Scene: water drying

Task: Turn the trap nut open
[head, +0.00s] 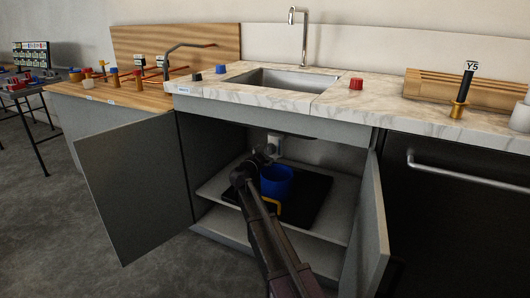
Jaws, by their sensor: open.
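The sink cabinet (213,180) stands open below the sink. My arm reaches into it from the front. My gripper (269,151) is at the upper middle of the cabinet, under the sink, and is open. It is small and dark here, so its fingers are hard to make out. The trap nut cannot be told apart; my gripper and the shadow cover that spot. A pale fitting (291,147) shows on the cabinet's back just right of my gripper. I cannot tell whether my gripper touches anything.
A blue bucket (277,181) stands below my gripper on a black mat (312,196), partly behind my arm. Open doors flank the cabinet, left (135,190) and right (373,225). The shelf (225,178) is bare at the left. The counter edge (270,112) hangs above.

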